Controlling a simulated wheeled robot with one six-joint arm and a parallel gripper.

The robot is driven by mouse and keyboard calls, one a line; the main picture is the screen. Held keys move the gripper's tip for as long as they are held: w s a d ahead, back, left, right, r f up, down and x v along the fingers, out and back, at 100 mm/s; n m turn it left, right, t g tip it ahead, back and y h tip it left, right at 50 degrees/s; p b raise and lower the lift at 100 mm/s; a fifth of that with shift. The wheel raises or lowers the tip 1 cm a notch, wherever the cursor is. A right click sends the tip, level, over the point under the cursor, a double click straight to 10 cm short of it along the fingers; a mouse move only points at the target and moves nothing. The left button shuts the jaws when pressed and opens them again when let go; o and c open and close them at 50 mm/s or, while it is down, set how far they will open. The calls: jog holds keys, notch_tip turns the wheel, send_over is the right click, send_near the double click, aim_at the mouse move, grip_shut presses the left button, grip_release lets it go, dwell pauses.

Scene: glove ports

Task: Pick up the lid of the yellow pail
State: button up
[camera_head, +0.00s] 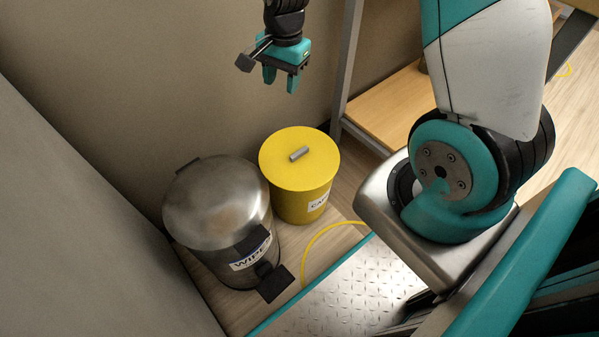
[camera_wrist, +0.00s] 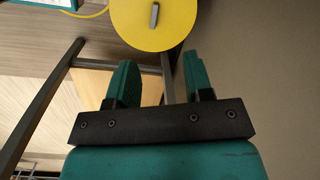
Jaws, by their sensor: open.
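The yellow pail (camera_head: 298,205) stands on the floor and bears a label only partly readable. Its round yellow lid (camera_head: 288,173) lies flat on top, with a grey bar handle (camera_head: 299,154) in the middle. My gripper (camera_head: 280,86) hangs above and behind the lid in the head view, pointing down, empty and apart from it. In the wrist view the two teal fingers of my gripper (camera_wrist: 165,85) are spread. The lid (camera_wrist: 180,32) shows beyond the fingertips at the top, cut off by the edge, with its handle (camera_wrist: 154,15) visible.
A metal pedal bin (camera_head: 217,210) labelled "WIPE" stands close to the pail's left. A wall (camera_head: 150,80) rises behind both. A shelf with a grey post (camera_head: 346,65) and wooden board (camera_head: 395,105) is at right.

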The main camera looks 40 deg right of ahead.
jog(key=w+d+f+m+h+b, duration=0.1)
jog(key=d+f+m+b, duration=0.4)
jog(key=f, duration=0.8)
jog(key=b, duration=0.5)
send_over(299, 152)
jog(key=shift+n, duration=0.3)
notch_tip(299, 152, down, 12)
jog(key=shift+d+r, duration=0.1)
jog(key=shift+r, duration=0.1)
notch_tip(299, 152, down, 6)
jog(key=b, duration=0.4)
jog(key=shift+r, duration=0.2)
jog(key=shift+c, duration=0.5)
grip_shut()
